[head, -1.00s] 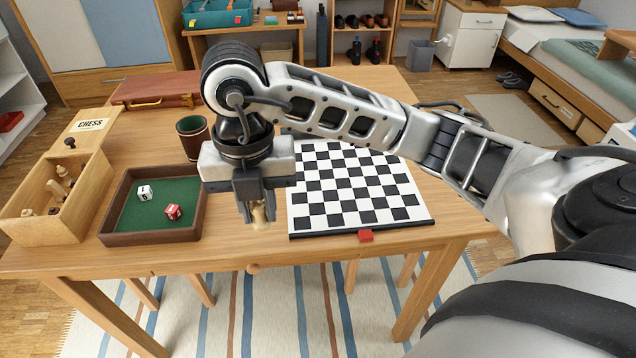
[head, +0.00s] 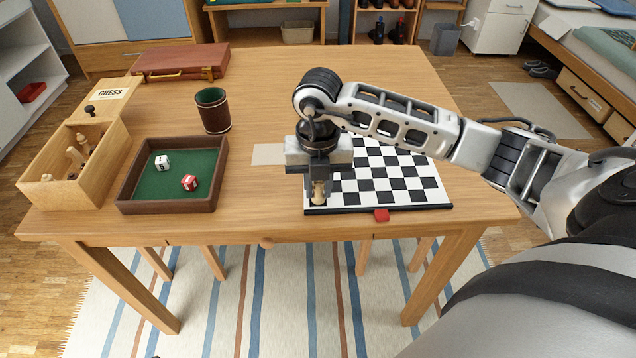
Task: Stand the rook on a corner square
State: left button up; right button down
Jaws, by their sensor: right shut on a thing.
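My right gripper (head: 319,196) points down over the near left corner of the chessboard (head: 433,208). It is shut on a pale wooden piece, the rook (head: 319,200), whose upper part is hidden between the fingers. The rook's lower end is at or just above the near left corner square; I cannot tell whether it touches. The board is black and white with a dark rim, and my right arm hides part of its far left area. My left gripper is not in view.
An open wooden chess box (head: 50,193) with several pieces stands at the far left. Beside it are a green-lined tray (head: 169,207) with two dice, a dark cup (head: 212,110) and a brown case (head: 181,64).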

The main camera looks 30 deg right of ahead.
jog(key=shift+f, duration=0.25)
jog(key=c, duration=1.3)
grip_release()
jog(key=shift+r, duration=0.1)
